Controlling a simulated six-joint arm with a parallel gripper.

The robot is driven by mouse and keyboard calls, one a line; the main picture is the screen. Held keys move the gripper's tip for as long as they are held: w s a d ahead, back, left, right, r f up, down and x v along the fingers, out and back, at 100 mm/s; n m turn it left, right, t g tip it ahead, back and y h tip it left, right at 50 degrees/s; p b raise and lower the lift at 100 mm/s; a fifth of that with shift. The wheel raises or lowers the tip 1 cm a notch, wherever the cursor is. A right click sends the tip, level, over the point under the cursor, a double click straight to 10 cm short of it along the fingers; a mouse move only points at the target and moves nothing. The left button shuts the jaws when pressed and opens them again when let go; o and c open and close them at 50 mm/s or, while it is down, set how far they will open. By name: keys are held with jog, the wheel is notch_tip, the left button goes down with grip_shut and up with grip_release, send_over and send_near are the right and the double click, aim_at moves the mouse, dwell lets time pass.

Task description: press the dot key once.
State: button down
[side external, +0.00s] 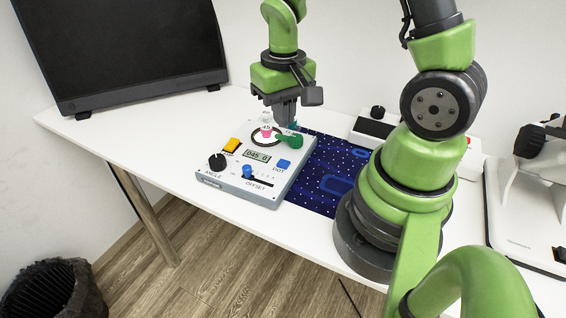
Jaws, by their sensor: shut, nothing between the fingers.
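A pale grey control box (218,186) sits on the white table. Its dot key is a small blue square key (283,163) with the label DOT under it, at the box's right side, right of the display (257,155), which seems to read 045 0. My gripper (287,123) is shut and empty. It points down over the box's back right part, behind the dot key in this view and close to a green handle (290,141). I cannot tell whether it touches the handle. The dot key is in plain view, with the gripper clear of it.
The box also bears a black angle knob (217,161), a blue offset slider (247,171), a yellow switch (231,145) and a pink piece (266,131) in a dark ring. A dark blue patterned mat (312,184) lies to its right. A monitor (120,50) stands at back left.

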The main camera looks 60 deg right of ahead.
jog(key=shift+r, duration=0.3)
dwell(1.1)
jog(key=s+a+r+n+t+y, duration=0.1)
jog(key=s+a+r+t, duration=0.2)
jog(key=r, duration=0.5)
jog(key=s+a+r+n+t+y, duration=0.1)
jog(key=s+a+r+t, duration=0.3)
jog(key=r, duration=0.5)
jog(key=shift+s+a, duration=0.55)
jog(key=shift+r, duration=0.1)
